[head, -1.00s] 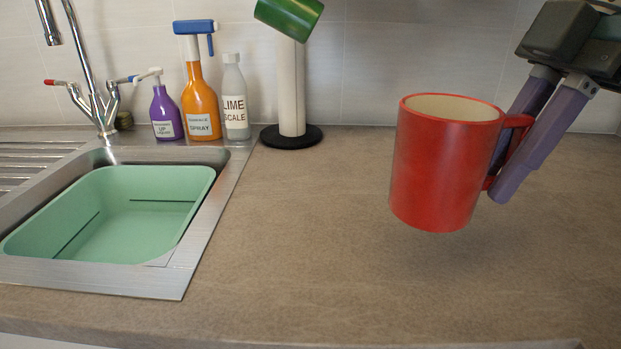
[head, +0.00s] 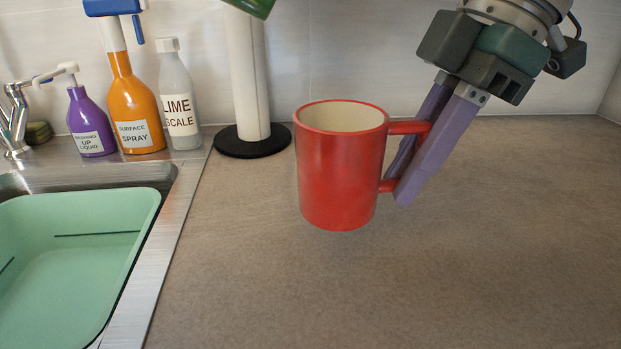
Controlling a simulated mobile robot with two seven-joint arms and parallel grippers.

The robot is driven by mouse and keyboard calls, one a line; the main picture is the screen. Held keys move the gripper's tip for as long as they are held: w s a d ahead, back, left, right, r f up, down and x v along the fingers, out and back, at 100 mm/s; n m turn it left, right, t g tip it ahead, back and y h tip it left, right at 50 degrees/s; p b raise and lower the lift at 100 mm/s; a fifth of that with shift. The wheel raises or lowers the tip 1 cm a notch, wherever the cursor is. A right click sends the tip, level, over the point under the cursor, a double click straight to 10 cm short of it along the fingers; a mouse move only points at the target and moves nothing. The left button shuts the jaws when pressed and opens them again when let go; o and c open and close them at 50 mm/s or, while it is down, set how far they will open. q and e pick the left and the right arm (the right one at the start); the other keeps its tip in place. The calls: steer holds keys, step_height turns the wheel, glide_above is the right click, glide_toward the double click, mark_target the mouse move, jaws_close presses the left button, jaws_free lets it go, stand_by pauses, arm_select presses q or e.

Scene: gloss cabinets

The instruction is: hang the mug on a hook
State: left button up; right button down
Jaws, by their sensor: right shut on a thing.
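A red mug (head: 338,172) with a cream inside is held upright above the counter, its handle pointing right. My right gripper (head: 404,192) is shut on the mug's handle with its purple fingers, coming from the upper right. A white post (head: 250,75) on a round black base (head: 252,147) stands behind and left of the mug. A green mug (head: 256,5) is at the post's top, mostly cut off by the upper edge. No hooks show in this view. My left gripper is not in view.
A steel sink with a green basin (head: 80,240) is at the left. A purple bottle (head: 90,125), an orange spray bottle (head: 133,105) and a lime scale bottle (head: 179,95) stand behind it. The counter (head: 480,240) at the right is clear.

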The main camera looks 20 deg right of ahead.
step_height(320, 180, down, 8)
steer(key=shift+r+b, duration=0.1)
steer(key=shift+b, duration=0.35)
steer(key=c, duration=0.8)
jaws_free()
steer(key=shift+c, duration=0.2)
steer(key=p+v, duration=0.1)
steer(key=v, duration=1.1)
